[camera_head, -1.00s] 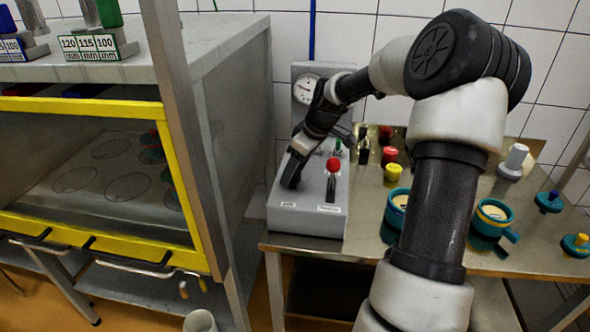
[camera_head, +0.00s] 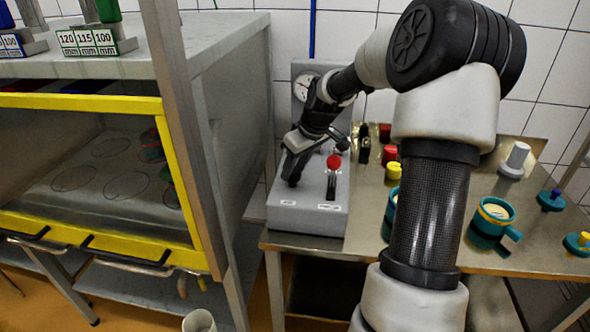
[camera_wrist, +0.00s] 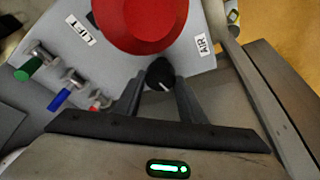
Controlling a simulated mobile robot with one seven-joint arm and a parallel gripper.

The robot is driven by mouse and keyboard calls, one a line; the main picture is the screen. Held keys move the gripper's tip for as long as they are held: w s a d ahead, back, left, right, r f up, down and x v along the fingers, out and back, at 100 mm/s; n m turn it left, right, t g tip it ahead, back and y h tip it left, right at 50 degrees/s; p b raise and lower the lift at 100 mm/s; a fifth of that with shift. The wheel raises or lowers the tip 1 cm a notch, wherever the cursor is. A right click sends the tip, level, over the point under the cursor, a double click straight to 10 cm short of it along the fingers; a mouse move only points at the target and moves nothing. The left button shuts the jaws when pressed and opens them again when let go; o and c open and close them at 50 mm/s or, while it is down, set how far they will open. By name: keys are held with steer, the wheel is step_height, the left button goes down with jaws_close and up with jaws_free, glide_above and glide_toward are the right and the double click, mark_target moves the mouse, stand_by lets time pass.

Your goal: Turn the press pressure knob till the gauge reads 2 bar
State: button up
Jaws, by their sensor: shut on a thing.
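The black pressure knob (camera_wrist: 160,73) with a white pointer mark shows in the wrist view, between the fingertips of my gripper (camera_wrist: 160,88). My gripper is shut on it. In the head view my gripper (camera_head: 293,170) reaches down to the left part of the grey press control box (camera_head: 312,210) and hides the knob. The round white gauge (camera_head: 301,87) stands on the box's upright back panel. My arm covers its right part, and I cannot read its value.
Teal moulds (camera_head: 492,222) stand on the metal table. A yellow-framed cabinet (camera_head: 160,180) is at left.

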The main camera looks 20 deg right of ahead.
steer(key=m, duration=0.2)
steer(key=m+h+b, duration=0.2)
steer(key=m, duration=0.1)
steer(key=shift+a+m, duration=0.3)
steer(key=m+h+b, duration=0.1)
steer(key=m, duration=0.1)
steer(key=m+h+b, duration=0.1)
steer(key=m, duration=0.1)
steer(key=shift+m+g, duration=0.3)
steer(key=shift+m, duration=0.1)
steer(key=o, duration=1)
steer(key=shift+o, duration=0.2)
steer(key=p+v, duration=0.2)
steer(key=v, duration=1.5)
steer(key=shift+a+r, duration=0.15)
steer(key=shift+r, duration=0.05)
